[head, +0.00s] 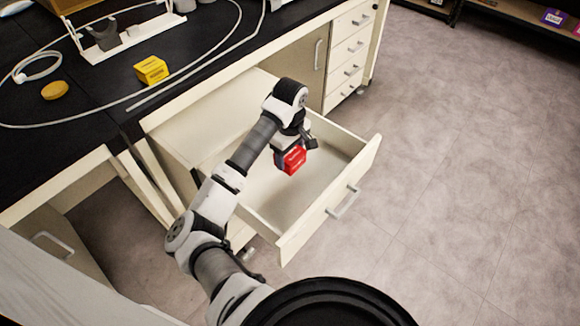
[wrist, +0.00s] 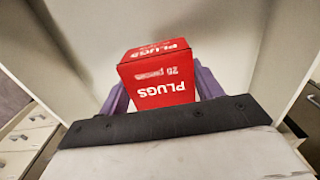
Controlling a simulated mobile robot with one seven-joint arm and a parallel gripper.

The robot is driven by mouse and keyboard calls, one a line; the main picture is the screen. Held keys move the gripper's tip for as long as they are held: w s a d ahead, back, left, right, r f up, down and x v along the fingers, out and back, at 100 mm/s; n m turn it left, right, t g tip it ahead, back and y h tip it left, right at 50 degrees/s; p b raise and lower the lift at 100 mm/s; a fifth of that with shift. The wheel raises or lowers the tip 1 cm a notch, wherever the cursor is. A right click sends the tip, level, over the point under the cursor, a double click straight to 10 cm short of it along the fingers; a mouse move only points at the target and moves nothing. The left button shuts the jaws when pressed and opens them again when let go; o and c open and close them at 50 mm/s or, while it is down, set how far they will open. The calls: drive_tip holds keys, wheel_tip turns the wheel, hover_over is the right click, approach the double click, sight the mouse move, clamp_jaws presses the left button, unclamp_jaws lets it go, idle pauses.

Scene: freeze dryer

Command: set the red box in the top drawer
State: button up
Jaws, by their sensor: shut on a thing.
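The red box (head: 291,160), printed "PLUGS", is held by my gripper (head: 289,150) over the open top drawer (head: 257,205). In the wrist view the red box (wrist: 158,77) sits between the two purple fingers of my gripper (wrist: 160,88), one on each side. The drawer is pulled well out and its pale floor looks empty around the box. The drawer floor (wrist: 210,30) also fills much of the wrist view. I cannot tell whether the box touches the floor.
The black bench top (head: 85,90) above holds a yellow box (head: 151,69), a round yellow item (head: 55,90), a white stand (head: 130,37) and a looping pale tube. Small closed drawers (head: 348,48) stand to the right. The grey floor (head: 450,160) on the right is clear.

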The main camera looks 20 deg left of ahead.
drive_tip(key=shift+f, duration=3.55)
drive_tip(key=shift+f, duration=0.15)
drive_tip(key=o, duration=1)
wheel_tip(320, 180, up, 12)
drive_tip(key=shift+r+b, duration=0.2)
drive_tip(key=shift+b, duration=0.4)
